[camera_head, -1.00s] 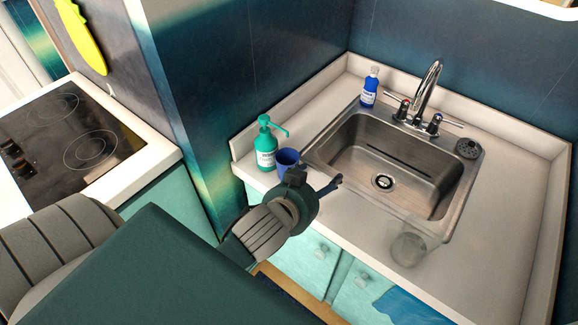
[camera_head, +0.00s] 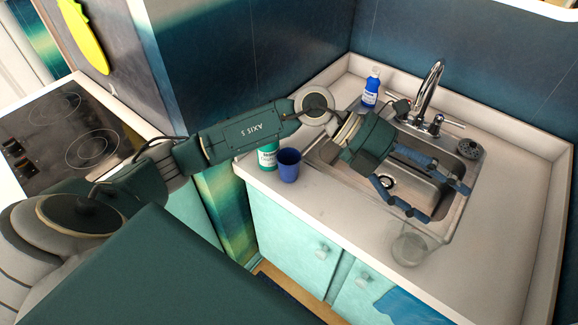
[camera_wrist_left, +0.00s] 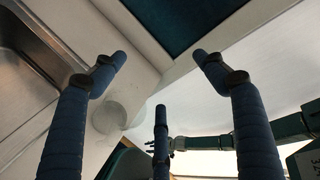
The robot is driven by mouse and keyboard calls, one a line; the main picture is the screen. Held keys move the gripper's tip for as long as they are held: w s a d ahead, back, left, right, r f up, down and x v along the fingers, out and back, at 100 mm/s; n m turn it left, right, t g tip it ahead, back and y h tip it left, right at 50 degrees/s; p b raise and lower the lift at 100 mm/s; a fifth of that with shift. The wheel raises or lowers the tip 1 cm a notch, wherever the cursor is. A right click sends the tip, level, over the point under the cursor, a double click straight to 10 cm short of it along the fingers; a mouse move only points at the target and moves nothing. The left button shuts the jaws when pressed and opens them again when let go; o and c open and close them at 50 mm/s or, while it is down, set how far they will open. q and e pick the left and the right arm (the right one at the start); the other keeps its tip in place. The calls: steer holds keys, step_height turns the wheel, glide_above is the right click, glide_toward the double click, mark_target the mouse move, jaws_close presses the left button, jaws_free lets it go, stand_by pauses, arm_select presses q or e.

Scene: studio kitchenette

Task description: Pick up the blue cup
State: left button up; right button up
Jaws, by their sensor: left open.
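The blue cup (camera_head: 288,166) stands upright on the counter's front left part, left of the sink, in the head view. My left gripper (camera_head: 447,203) is open and empty over the sink, well to the right of the cup, its fingers pointing right.
The green soap bottle (camera_head: 267,155) stands close to the cup, its top hidden by my arm. A blue bottle (camera_head: 371,87) and the faucet (camera_head: 431,88) stand behind the sink (camera_head: 452,212). A clear glass (camera_head: 409,246) stands on the counter near the front edge.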

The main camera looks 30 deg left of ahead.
arm_select(q)
steer(key=w+a+f+y, duration=0.2)
steer(key=a+f+y, duration=0.45)
steer(key=a, duration=0.45)
steer(key=n+g+y, duration=0.2)
steer(key=y, duration=0.5)
glide_above(289, 161)
steer(key=s+d, duration=0.2)
steer(key=shift+s+a+f, duration=0.1)
steer(key=shift+a+f, duration=0.05)
steer(key=shift+a, duration=0.05)
step_height(289, 161, down, 6)
steer(key=shift+r+p, duration=0.1)
steer(key=shift+p, duration=0.75)
steer(key=f, duration=0.1)
steer(key=f+p, duration=0.1)
steer(key=f, duration=0.1)
steer(key=shift+a+f, duration=0.2)
steer(key=shift+f, duration=0.5)
